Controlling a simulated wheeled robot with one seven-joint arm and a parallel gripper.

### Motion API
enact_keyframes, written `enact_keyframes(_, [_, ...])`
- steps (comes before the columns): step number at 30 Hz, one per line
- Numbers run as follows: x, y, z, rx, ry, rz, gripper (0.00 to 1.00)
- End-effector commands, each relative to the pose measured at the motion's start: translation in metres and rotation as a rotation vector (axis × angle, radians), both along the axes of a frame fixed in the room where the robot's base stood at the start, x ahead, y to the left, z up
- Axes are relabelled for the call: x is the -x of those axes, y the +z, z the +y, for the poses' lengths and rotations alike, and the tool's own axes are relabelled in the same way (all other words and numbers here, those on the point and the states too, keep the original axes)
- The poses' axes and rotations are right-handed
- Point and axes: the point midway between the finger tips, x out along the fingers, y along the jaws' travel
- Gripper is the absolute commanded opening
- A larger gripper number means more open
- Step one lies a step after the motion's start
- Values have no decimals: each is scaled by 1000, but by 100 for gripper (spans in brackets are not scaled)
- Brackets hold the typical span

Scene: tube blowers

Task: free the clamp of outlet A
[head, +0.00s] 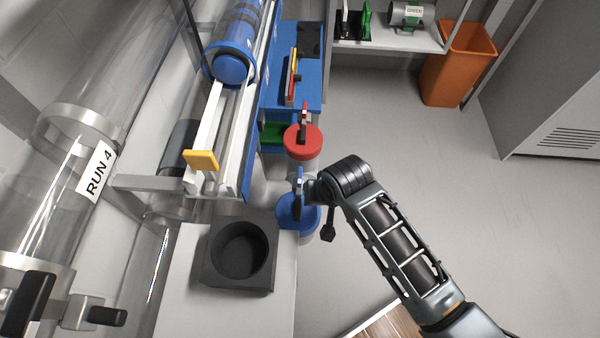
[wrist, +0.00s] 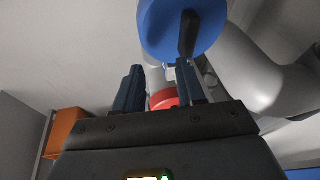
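No label reading outlet A is legible, so I cannot tell which part is its clamp. A blue round cap (head: 297,214) with an upright handle sits at the end of my arm; it also shows in the wrist view (wrist: 160,28), with a dark handle (wrist: 188,34) near the right finger. A red round cap (head: 303,143) with an upright handle stands behind it; it shows between my fingers in the wrist view (wrist: 163,98). My gripper (wrist: 160,82) has its fingers apart, with nothing clearly held. Its fingertips are hard to make out in the head view.
A clear tube marked RUN 4 (head: 95,170) with a black-handled latch (head: 27,303) is at left. A black round holder (head: 240,256) sits on a light surface. A blue rack (head: 310,80) and an orange bin (head: 457,65) are farther back. The floor at right is clear.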

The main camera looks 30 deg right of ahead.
Motion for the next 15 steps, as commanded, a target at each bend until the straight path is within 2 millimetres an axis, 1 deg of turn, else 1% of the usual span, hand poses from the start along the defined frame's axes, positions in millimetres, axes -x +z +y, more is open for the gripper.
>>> enact_keyframes(1, [-19, 3, 0, -4, -15, 31, 39])
enact_keyframes(6, [-59, 18, -2, -15, -75, 169, 39])
enact_keyframes(10, [-80, 35, -3, -17, -110, 251, 39])
enact_keyframes(12, [-87, 42, -3, -16, -126, 283, 39])
enact_keyframes(15, [-93, 48, -3, -16, -139, 314, 39])
